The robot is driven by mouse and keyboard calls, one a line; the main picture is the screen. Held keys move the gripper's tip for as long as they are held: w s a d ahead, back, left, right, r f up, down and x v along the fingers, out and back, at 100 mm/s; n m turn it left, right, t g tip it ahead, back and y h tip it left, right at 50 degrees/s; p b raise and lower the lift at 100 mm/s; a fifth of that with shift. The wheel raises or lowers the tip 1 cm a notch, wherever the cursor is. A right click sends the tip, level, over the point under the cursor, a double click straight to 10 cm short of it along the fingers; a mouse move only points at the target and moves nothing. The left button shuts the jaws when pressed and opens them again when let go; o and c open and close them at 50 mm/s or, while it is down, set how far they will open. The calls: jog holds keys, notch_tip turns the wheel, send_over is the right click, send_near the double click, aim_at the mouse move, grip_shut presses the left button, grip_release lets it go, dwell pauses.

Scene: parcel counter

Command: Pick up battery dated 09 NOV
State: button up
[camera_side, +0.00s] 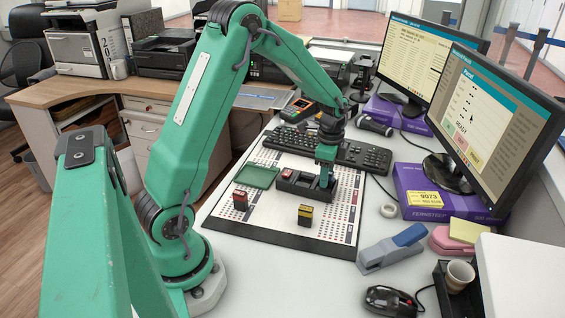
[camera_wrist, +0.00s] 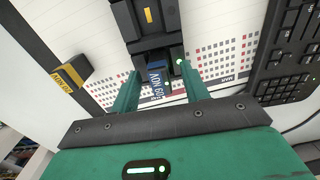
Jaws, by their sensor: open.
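The battery dated 09 NOV (camera_wrist: 157,86) is dark with a blue label and white print in the wrist view. It sits at the near end of the black holder (camera_wrist: 150,42). My gripper (camera_wrist: 158,68) is open, with one finger on each side of this battery and visible gaps to it. In the side view my gripper (camera_side: 325,182) is down at the right end of the black holder (camera_side: 290,186). The battery itself is hidden there or too small to make out.
A yellow-and-black battery (camera_side: 305,215) and a red-and-black one (camera_side: 240,200) stand on the printed board (camera_side: 275,228). A green tray (camera_side: 258,176) lies left of the holder. A keyboard (camera_side: 340,150) is behind; a stapler-like grey-and-blue device (camera_side: 390,250) is in front right.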

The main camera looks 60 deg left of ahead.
jog(key=shift+f, duration=0.6)
grip_shut()
